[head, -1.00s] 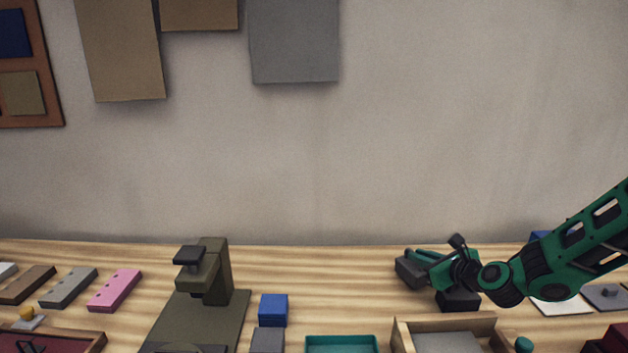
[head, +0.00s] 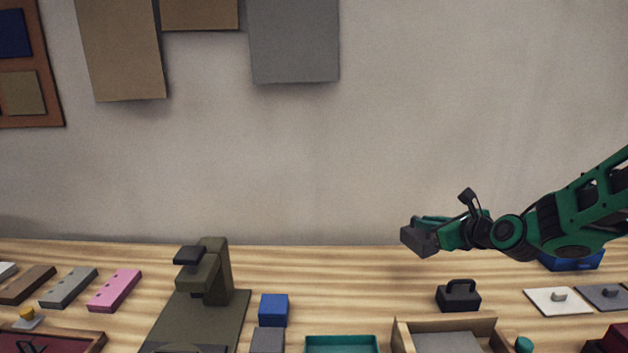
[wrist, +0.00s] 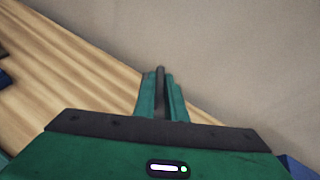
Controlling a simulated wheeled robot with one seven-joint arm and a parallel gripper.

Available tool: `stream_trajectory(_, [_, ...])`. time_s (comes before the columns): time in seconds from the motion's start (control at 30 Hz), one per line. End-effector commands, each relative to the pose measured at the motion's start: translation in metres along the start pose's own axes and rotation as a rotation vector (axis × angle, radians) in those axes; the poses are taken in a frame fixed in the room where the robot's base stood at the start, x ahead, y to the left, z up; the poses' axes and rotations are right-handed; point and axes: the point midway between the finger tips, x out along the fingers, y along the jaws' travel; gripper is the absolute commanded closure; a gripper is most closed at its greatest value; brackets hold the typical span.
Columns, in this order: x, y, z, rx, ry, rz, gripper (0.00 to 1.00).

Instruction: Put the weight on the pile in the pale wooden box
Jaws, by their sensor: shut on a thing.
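The black weight (head: 458,297) stands upright on the table with its handle on top, behind the pale wooden box (head: 402,336). A flat grey pile (head: 450,342) lies inside the box, which the lower picture edge cuts off. My gripper (head: 430,227) is in the air above and left of the weight, apart from it. A dark grey block (head: 420,240) is at its fingers. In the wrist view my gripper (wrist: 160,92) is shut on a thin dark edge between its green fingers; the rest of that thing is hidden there.
A teal tray (head: 342,340) and a blue block (head: 273,309) lie left of the box. An olive press (head: 215,272) stands further left. White (head: 557,301) and grey plates with knobs lie at right, a blue box (head: 571,261) behind them. Table behind the tray is clear.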

Motion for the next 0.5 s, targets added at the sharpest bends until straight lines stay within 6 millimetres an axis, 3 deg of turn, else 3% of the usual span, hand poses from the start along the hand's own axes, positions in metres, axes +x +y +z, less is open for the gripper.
stream_trajectory(0.03, [-0.003, -0.002, 0.011, -0.007, -0.009, -0.004, 1.00])
stream_trajectory(0.33, [-0.013, -0.007, 0.036, -0.006, -0.009, -0.003, 1.00])
stream_trajectory(0.5, [-0.006, -0.007, 0.021, 0.002, -0.007, 0.002, 1.00])
